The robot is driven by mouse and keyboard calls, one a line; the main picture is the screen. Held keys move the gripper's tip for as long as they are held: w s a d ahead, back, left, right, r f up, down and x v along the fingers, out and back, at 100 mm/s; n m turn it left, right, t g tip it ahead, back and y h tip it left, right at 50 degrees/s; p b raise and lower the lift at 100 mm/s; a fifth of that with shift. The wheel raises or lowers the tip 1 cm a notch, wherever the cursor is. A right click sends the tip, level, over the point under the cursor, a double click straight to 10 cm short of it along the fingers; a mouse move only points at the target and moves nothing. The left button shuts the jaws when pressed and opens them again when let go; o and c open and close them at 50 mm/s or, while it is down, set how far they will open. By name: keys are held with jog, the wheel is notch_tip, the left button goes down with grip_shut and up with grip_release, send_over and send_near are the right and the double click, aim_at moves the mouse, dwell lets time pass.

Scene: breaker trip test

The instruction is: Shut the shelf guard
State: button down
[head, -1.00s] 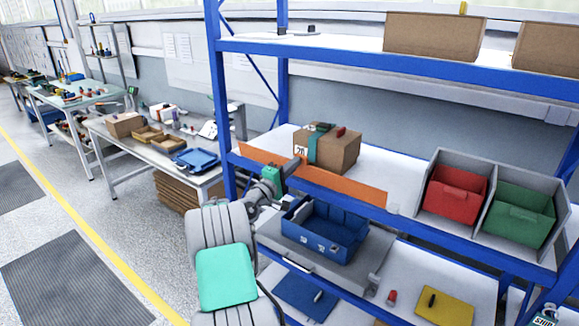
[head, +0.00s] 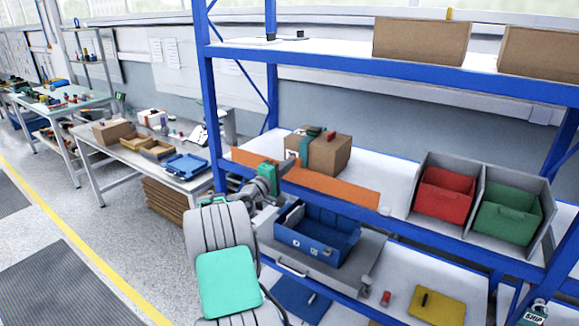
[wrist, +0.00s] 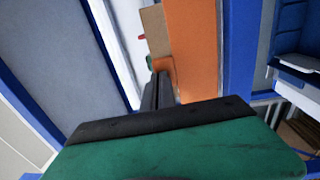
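The shelf guard is a long orange panel (head: 335,186) along the front of the middle shelf, in front of a taped cardboard box. In the wrist view the guard (wrist: 192,50) runs up the picture, just beyond my fingers. My gripper (head: 291,166) is at the guard's upper edge, left of its middle. In the wrist view its two dark fingers (wrist: 160,88) are close together, with a small orange tab of the guard at their tips. They look shut on this tab, though the contact is partly hidden.
The cardboard box (head: 318,152) stands behind the guard. Grey bins with a red box (head: 443,193) and a green box (head: 508,212) are to the right. A blue crate (head: 317,236) sits below. A blue shelf post (head: 207,95) rises at left.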

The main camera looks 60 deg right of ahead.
jog(key=a+b, duration=0.4)
jog(key=a, duration=1)
jog(key=s+a+f+m+y, duration=0.1)
jog(key=a+f+m+y, duration=0.25)
jog(key=f, duration=0.65)
jog(key=a+f+m+y, duration=0.25)
jog(key=f+y, duration=0.25)
jog(key=f, duration=0.5)
jog(key=s+a+f+m+g+y, duration=0.1)
jog(key=s+a+f+y, duration=0.3)
jog(key=a+f, duration=0.65)
jog(key=s+a+r+n+t+y, duration=0.1)
jog(key=a+r+n+y, duration=0.15)
jog(key=a, duration=0.85)
jog(key=s+a+r+n+y, duration=0.1)
jog(key=a+r+y, duration=0.2)
jog(key=a, duration=0.9)
jog(key=w+a+r+n+t, duration=0.3)
jog(key=a+r+n+t, duration=0.1)
jog(key=a+r, duration=0.7)
jog(key=shift+r+n+t+y, duration=0.35)
jog(key=shift+r+t+y, duration=0.05)
jog(key=shift+r+t, duration=0.1)
